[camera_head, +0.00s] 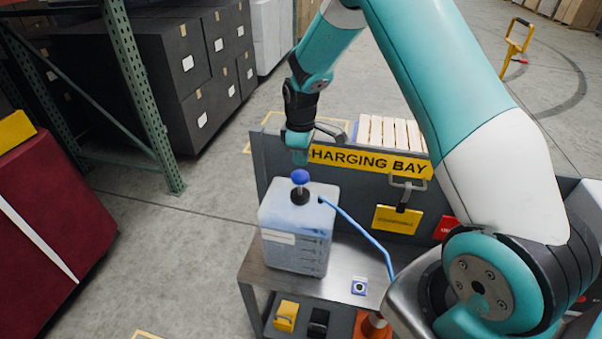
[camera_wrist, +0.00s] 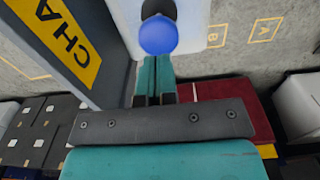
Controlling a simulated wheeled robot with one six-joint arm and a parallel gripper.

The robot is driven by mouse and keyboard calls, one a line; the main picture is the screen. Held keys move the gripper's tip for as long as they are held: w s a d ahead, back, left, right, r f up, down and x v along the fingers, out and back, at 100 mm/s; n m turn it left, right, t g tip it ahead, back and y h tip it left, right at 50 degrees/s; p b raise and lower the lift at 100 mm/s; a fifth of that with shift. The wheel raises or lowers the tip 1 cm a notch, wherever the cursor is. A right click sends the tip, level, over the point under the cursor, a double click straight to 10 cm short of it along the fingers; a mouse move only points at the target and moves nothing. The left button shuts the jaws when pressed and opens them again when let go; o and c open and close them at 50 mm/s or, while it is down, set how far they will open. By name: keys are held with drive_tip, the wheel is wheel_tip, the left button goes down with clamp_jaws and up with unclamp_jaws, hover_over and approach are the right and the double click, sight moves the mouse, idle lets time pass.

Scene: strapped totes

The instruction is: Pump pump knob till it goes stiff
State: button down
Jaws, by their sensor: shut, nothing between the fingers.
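The blue pump knob (camera_head: 300,176) stands on a black collar on top of a translucent jug (camera_head: 288,240) with bluish liquid inside. The jug stands on a steel bench, and a blue hose (camera_head: 352,222) runs from its top to the right and down. My gripper (camera_head: 299,158) points down just above the knob. In the wrist view, the knob (camera_wrist: 159,36) shows just beyond the tips of my shut teal fingers (camera_wrist: 154,72). Nothing is between the fingers. I cannot tell whether the fingertips touch the knob.
A grey back panel with a yellow "CHARGING BAY" sign (camera_head: 368,160) rises behind the jug. A green rack (camera_head: 140,95) with dark boxes stands at the left.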

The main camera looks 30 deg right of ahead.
wheel_tip(320, 180, up, 6)
drive_tip(key=b, duration=0.1)
idle(0.8)
wheel_tip(320, 180, up, 4)
drive_tip(key=b, duration=0.5)
hover_over(301, 174)
drive_tip(key=shift+r, duration=0.1)
